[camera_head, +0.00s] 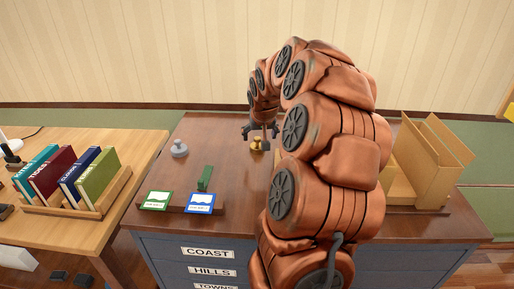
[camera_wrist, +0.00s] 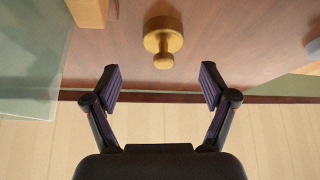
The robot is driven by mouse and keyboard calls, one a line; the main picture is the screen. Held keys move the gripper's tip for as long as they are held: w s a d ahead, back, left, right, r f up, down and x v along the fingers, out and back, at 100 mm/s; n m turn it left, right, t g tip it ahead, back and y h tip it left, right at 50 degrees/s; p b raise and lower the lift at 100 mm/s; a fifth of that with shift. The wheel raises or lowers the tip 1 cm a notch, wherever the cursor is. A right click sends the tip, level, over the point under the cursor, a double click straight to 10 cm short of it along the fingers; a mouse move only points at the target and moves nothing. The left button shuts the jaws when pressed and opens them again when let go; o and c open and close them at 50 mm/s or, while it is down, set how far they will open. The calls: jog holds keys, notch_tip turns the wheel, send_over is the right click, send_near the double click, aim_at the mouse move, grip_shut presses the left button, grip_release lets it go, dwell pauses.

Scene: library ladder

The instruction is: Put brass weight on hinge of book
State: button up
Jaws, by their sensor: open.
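The brass weight (camera_head: 256,144) is a small gold knobbed piece on the dark brown desk, just beyond the middle. In the wrist view the brass weight (camera_wrist: 163,38) lies ahead of the fingertips, centred between them but not enclosed. My gripper (camera_head: 260,132) is over the far part of the desk, close to the weight; in the wrist view my gripper (camera_wrist: 161,80) is open and empty. Several upright books, among them a dark red one (camera_head: 53,174), stand in a wooden rack on the left table. I cannot tell which book has the hinge in question.
A grey knobbed weight (camera_head: 179,149) stands at the desk's left. A green upright piece (camera_head: 205,177) stands behind a green-edged card (camera_head: 157,200) and a blue-edged card (camera_head: 201,203). Tan upright panels (camera_head: 428,165) stand at the right, partly behind my arm. Bare desk lies between.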

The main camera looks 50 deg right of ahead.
aim_at(258, 140)
jog(key=shift+a+p+x, duration=0.2)
jog(key=shift+p+x, duration=0.6)
jog(key=shift+x, duration=2.25)
grip_shut()
